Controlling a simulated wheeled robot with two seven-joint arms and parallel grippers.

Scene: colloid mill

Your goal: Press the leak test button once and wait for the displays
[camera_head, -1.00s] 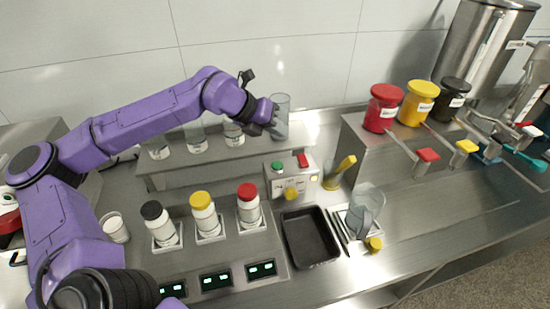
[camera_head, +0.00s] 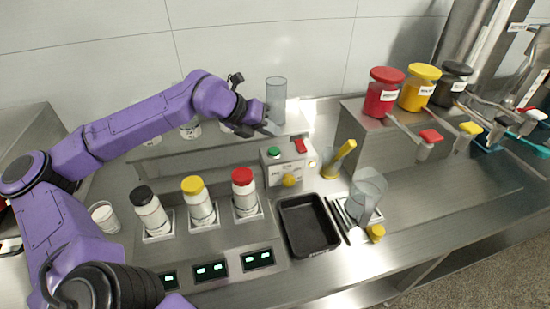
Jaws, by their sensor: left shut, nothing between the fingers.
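A control box (camera_head: 290,168) stands behind the black tray. It has a green button (camera_head: 273,153) on top, a red rocker switch (camera_head: 300,145), a yellow knob (camera_head: 289,181) and a small lit lamp (camera_head: 312,164). I cannot read its labels. My left gripper (camera_head: 272,129) is shut and empty, pointing down just above and behind the green button, seemingly apart from it. Displays in the front panel, the left (camera_head: 170,280), middle (camera_head: 211,271) and right (camera_head: 257,259), show lit green marks too small to read. My right gripper is not in view.
Bottles with black (camera_head: 149,212), yellow (camera_head: 198,202) and red (camera_head: 244,193) caps stand left of the black tray (camera_head: 308,225). A clear cylinder (camera_head: 276,97) stands behind my gripper. A clear jug (camera_head: 365,196) and a yellow-handled tool (camera_head: 338,160) are at right.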

